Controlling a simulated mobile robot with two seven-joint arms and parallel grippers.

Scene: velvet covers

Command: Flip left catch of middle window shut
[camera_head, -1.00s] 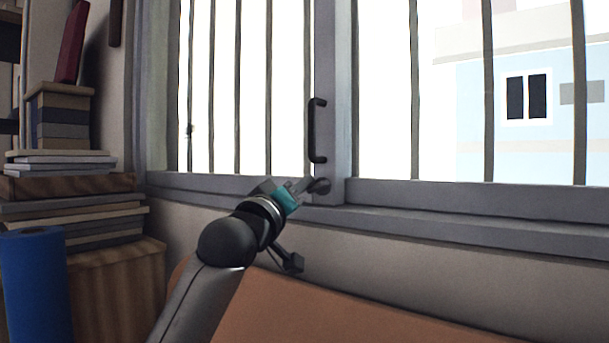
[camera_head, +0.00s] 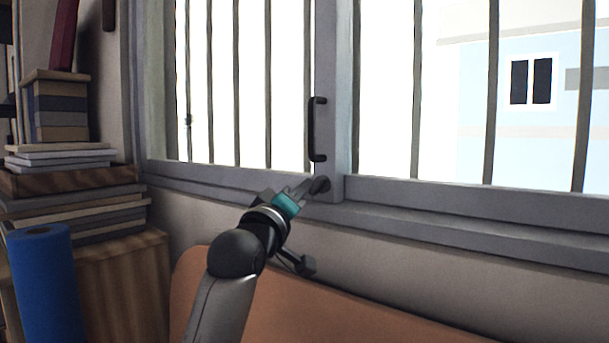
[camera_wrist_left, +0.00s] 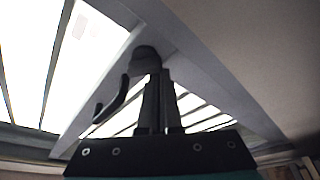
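The window's dark rounded catch (camera_head: 321,185) is low on the grey upright frame post, below a black pull handle (camera_head: 316,130). My left gripper (camera_head: 307,188) reaches up to the catch from the lower left, its tips at or very near it; contact is not clear. In the left wrist view, its two narrow fingers (camera_wrist_left: 157,80) are close together with nothing visible between them. The catch (camera_wrist_left: 145,58) shows as a dark knob just past the fingertips, and the pull handle (camera_wrist_left: 110,103) is to their left. My right gripper is not in view.
Upright bars (camera_head: 238,90) stand across the bright panes. A grey sill (camera_head: 430,225) runs under the window. A brown-orange surface (camera_head: 330,310) lies below my arm. Stacked books (camera_head: 70,205) and a blue roll (camera_head: 45,285) are at the left.

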